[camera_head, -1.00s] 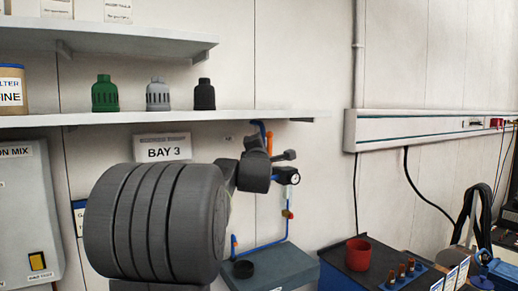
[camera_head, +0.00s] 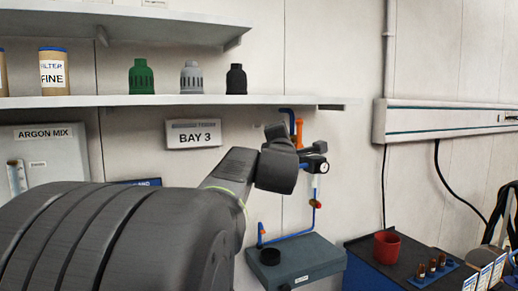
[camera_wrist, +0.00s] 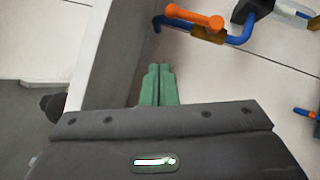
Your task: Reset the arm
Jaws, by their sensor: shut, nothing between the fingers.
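My arm fills the lower left of the head view as a large dark grey body, with a thinner link reaching right to a dark wrist part near the gauge. My gripper (camera_wrist: 158,85) shows in the wrist view as two green fingers pressed together, shut and empty. The fingers point at a pale wall region beside a grey edge. In the head view I cannot make out the fingers.
An orange-handled blue pipe (camera_wrist: 195,20) runs close beyond the fingers. The shelf (camera_head: 180,101) with green, grey and black caps spans above my arm. A grey case (camera_head: 300,262) and a red cup (camera_head: 387,244) stand lower right.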

